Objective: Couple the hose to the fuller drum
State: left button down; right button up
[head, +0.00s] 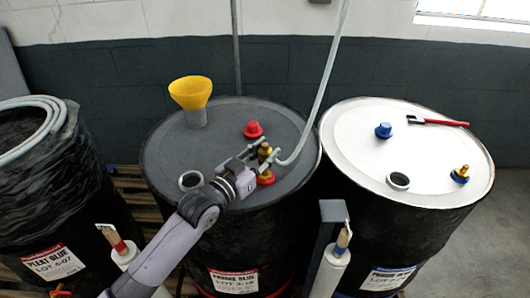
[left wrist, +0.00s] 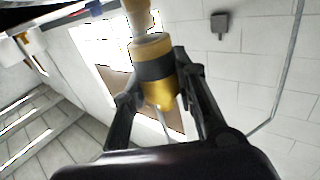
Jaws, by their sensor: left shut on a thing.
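My left gripper (head: 258,158) is shut on the brass coupler (head: 264,151) at the end of the grey hose (head: 322,88). The coupler stands roughly upright above the red-based brass fitting (head: 266,179) on the middle grey-topped drum (head: 225,150); I cannot tell whether they touch. In the left wrist view, the coupler (left wrist: 152,62) with its dark band sits between the fingers. The right white-topped drum (head: 350,145) has a blue-based brass fitting (head: 460,173) near its right rim. The drums' fill levels cannot be seen directly. My right gripper is not in view.
The middle drum has a yellow funnel (head: 190,92), a red cap (head: 253,130) and an open port (head: 190,181). The right drum has a blue cap (head: 383,130), an open port (head: 398,181) and a red-handled tool (head: 440,121). A wrapped drum (head: 60,190) stands left.

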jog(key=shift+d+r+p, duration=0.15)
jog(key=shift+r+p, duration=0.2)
jog(key=shift+p, duration=0.1)
dwell(1.1)
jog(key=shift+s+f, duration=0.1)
dwell(0.4)
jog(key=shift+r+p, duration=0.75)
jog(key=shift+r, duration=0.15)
dwell(2.5)
